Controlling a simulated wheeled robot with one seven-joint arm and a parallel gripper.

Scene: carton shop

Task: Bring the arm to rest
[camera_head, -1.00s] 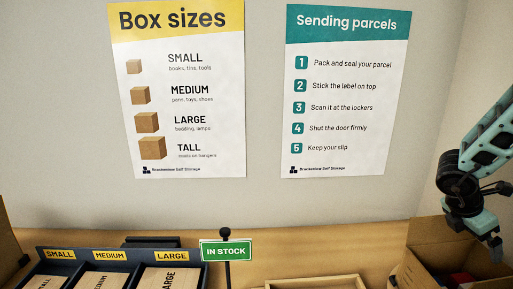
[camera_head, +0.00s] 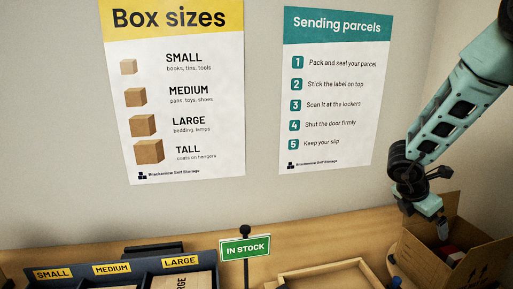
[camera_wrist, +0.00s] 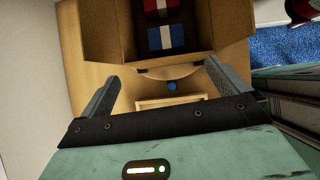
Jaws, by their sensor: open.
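My arm comes down from the upper right in the head view. Beyond the fingertips the open carton (camera_wrist: 238,30) holds a red item (camera_wrist: 165,8) and a blue and white item (camera_wrist: 168,37).
A divided rack (camera_head: 120,270) labelled small, medium and large stands at lower left. A green IN STOCK sign (camera_head: 245,247) stands beside it. A shallow wooden tray (camera_head: 325,272) and a blue round thing (camera_head: 396,282) lie left of the carton. Two posters hang on the wall.

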